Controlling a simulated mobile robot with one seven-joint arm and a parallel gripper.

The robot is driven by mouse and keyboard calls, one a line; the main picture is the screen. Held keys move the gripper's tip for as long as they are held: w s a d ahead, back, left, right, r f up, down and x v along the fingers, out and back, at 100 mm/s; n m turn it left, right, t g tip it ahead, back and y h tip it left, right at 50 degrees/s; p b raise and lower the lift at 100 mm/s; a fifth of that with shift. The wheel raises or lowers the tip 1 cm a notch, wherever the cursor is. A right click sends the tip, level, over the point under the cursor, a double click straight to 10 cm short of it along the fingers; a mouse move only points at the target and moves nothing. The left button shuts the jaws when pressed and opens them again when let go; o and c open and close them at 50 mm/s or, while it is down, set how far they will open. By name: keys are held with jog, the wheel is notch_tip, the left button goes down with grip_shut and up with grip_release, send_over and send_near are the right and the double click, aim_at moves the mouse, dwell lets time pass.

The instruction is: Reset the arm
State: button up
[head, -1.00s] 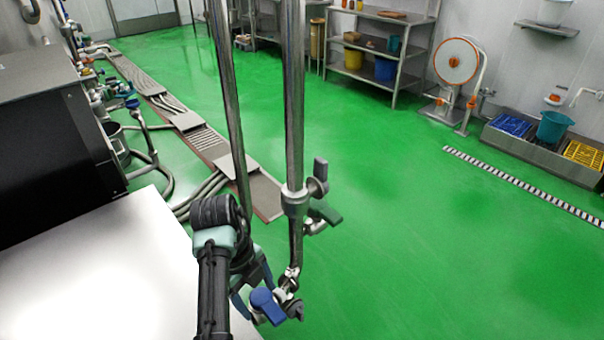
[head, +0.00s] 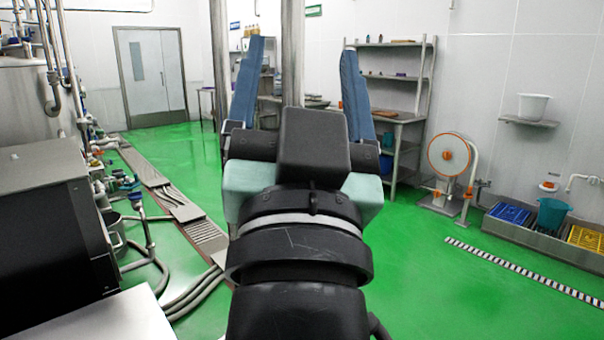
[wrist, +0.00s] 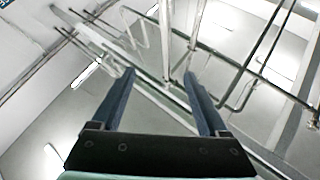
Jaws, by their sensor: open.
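My gripper (head: 302,75) stands upright in the middle of the head view, with its two blue fingers spread wide apart. It is open and nothing is between the fingers. In the wrist view my gripper (wrist: 162,85) also shows open and empty, pointing up toward the ceiling and overhead pipes. My wrist and forearm fill the lower middle of the head view and hide part of the floor and pipes behind.
Vertical steel pipes (head: 291,50) stand behind my gripper. A black-sided machine (head: 45,230) and a white surface (head: 130,320) are at left. A shelf rack (head: 398,120), a hose reel (head: 448,157) and a sink (head: 530,230) line the far right.

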jog(key=s+r+n+t, duration=0.2)
jog(key=s+r, duration=0.2)
jog(key=s, duration=0.2)
notch_tip(320, 180, up, 12)
jog(key=p, duration=1.2)
